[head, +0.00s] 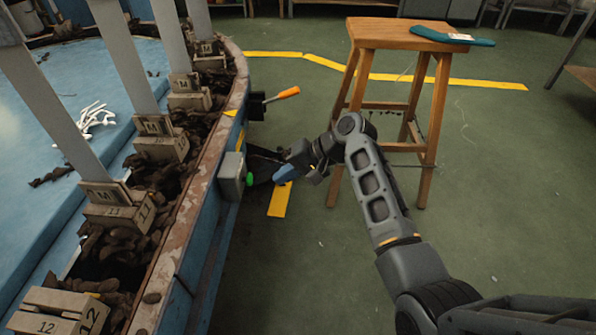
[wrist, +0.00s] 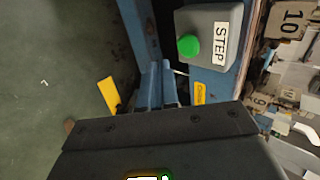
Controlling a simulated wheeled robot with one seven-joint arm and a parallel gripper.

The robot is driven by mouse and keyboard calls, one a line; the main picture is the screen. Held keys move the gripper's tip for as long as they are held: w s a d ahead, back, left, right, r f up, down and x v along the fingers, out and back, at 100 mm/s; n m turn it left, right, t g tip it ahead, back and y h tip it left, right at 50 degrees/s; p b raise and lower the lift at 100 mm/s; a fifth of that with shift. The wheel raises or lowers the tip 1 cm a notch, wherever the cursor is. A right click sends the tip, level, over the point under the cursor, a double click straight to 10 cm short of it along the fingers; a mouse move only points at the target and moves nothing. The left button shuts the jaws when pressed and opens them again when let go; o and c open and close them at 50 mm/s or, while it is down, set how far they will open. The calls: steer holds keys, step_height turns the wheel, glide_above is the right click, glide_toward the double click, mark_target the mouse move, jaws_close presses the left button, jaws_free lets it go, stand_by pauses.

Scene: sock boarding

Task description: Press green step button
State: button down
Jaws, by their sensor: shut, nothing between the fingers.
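The green step button (head: 249,180) sticks out from a grey box (head: 232,176) on the side of the blue machine, facing right in the head view. In the wrist view the green button (wrist: 188,46) sits on the grey box (wrist: 222,30), which has a white label reading STEP (wrist: 221,44). My gripper (head: 282,174) is to the right of the button in the head view, apart from it. Its blue fingers (wrist: 157,88) are shut and empty, and they point toward the machine side below the button in the wrist view.
An orange-handled lever (head: 288,93) stands out beyond the box. Green floor is open at the right.

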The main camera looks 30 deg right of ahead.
mark_target(247, 180)
steer(key=w+a, duration=0.1)
steer(key=a, duration=0.1)
steer(key=w+a+f+b, duration=0.1)
steer(key=w+a, duration=0.1)
steer(key=shift+a, duration=0.1)
steer(key=shift+w, duration=0.1)
